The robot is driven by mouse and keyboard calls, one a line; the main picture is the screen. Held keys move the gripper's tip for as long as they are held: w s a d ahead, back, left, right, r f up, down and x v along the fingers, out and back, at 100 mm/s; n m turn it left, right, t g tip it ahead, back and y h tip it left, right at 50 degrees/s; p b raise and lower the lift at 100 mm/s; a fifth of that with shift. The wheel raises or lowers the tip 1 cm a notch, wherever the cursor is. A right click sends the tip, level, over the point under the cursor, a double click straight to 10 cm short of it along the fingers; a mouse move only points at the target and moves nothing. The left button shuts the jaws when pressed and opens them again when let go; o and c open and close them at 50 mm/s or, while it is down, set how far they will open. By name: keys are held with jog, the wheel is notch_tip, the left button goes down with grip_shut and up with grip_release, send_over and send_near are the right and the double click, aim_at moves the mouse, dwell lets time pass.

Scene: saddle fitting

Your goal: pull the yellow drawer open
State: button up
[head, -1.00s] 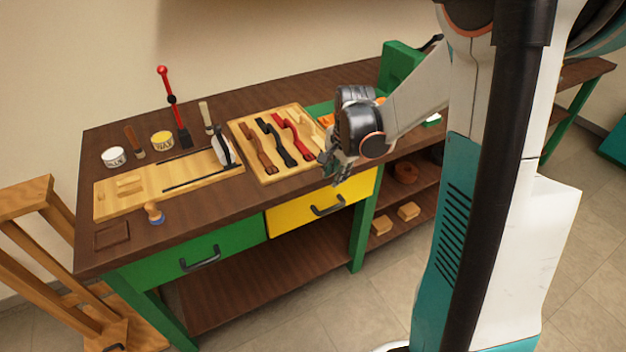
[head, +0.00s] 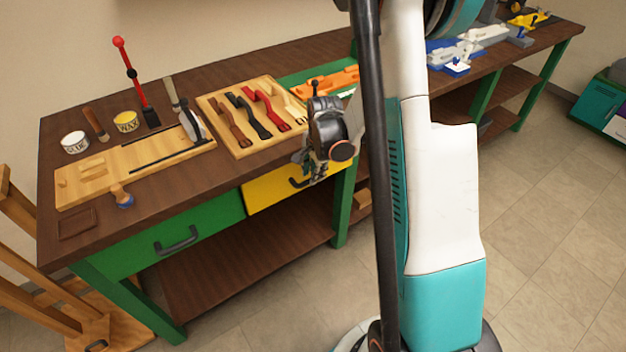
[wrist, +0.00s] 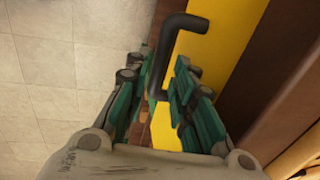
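The yellow drawer (head: 268,190) is shut under the bench top, right of the green drawer. Its dark bar handle (head: 296,183) is partly hidden behind my gripper (head: 313,172) in the head view. In the wrist view the yellow drawer front (wrist: 222,30) runs beside the dark handle (wrist: 168,50). My gripper (wrist: 160,75) is open there, with green-padded fingers on either side of the handle's near part. The fingers look apart from the handle; actual contact cannot be told.
The green drawer (head: 170,240) with its own handle is on the left. The bench top (head: 165,185) overhangs the drawers and carries a wooden tool tray (head: 213,113) near its edge. Floor in front is clear.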

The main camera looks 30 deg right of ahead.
jog(key=shift+w+f, duration=0.15)
jog(key=shift+f, duration=0.85)
grip_shut()
